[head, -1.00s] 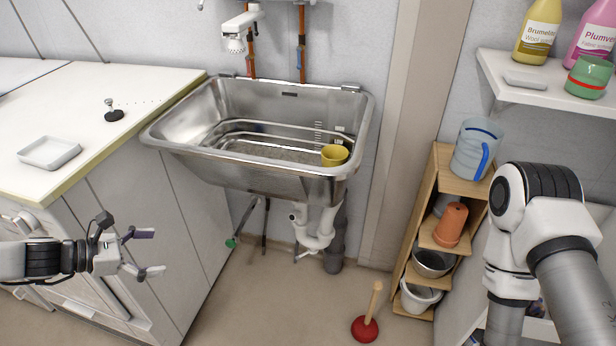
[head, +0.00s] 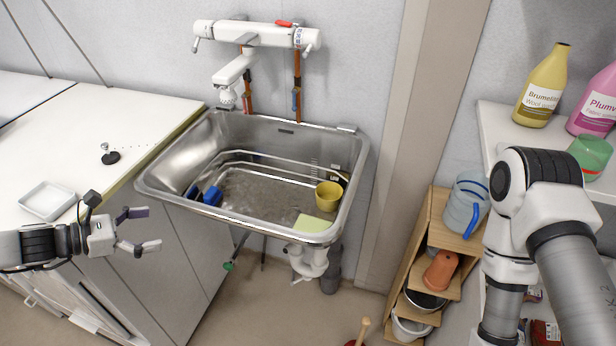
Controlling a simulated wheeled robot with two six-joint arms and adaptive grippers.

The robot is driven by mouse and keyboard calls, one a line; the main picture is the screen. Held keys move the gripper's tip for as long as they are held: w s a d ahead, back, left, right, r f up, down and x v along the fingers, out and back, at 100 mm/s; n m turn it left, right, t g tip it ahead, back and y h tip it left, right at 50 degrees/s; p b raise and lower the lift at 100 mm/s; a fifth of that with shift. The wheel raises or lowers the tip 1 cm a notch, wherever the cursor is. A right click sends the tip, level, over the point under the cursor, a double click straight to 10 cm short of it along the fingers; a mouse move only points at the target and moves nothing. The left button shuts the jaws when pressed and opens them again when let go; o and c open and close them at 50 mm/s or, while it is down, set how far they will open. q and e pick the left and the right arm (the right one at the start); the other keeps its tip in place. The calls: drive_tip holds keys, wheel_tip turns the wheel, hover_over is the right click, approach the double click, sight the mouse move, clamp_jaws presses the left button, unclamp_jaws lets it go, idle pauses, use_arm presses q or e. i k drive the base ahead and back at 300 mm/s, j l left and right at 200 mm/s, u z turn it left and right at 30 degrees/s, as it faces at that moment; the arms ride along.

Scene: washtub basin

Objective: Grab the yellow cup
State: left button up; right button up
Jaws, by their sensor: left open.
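The yellow cup (head: 328,196) sits inside the metal washtub basin (head: 160,187), near its right wall, upright. My left gripper (head: 148,229) is open and empty, in front of the cabinet to the left of and below the basin, well apart from the cup. My right arm comes in at the right side, but its gripper is out of view.
A blue object (head: 211,196) and a pale yellow-green piece (head: 311,223) are at the basin. A faucet (head: 255,36) hangs above it. A wooden shelf (head: 431,213) with a jug (head: 465,207) and pots stands right. A white dish (head: 47,201) is on the left counter.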

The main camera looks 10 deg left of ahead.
sight(329, 194)
drive_tip(key=i+l+z, duration=0.1)
drive_tip(key=i+z, duration=0.5)
drive_tip(key=j+z, duration=0.1)
drive_tip(key=z, duration=0.2)
